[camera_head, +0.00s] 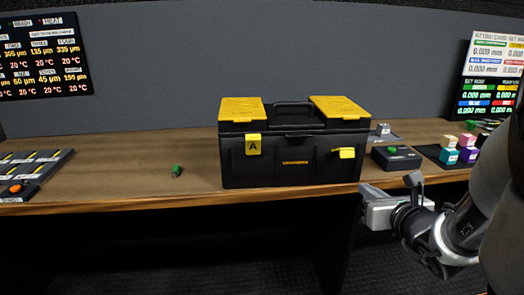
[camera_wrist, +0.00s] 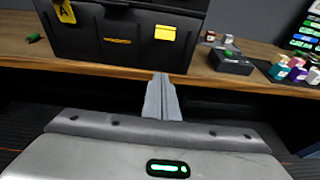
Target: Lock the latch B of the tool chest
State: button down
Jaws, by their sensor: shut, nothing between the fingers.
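The black tool chest (camera_head: 290,160) with yellow top panels stands closed on the wooden bench; its lower front also shows in the wrist view (camera_wrist: 115,40). The left yellow latch (camera_head: 253,145), marked A, lies flat against the front. The right yellow latch (camera_head: 346,153), taken as latch B, juts outward from the front; its letter cannot be read. It also shows in the wrist view (camera_wrist: 165,33). My gripper (camera_wrist: 161,78) is shut and empty, its fingers together. It is in front of the bench edge, below and apart from the right latch; it also shows in the head view (camera_head: 366,190).
A dark box with a green button (camera_head: 396,157) sits right of the chest, near several coloured bottles (camera_head: 450,156). A small green item (camera_head: 176,171) lies to the left. The bench's front edge (camera_head: 120,203) lies close to my gripper.

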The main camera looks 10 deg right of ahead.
aim_at(343, 153)
jog(key=w+r+p, duration=0.1)
jog(key=w, duration=0.9)
jog(key=shift+w+d+p, duration=0.15)
jog(key=shift+p, duration=0.15)
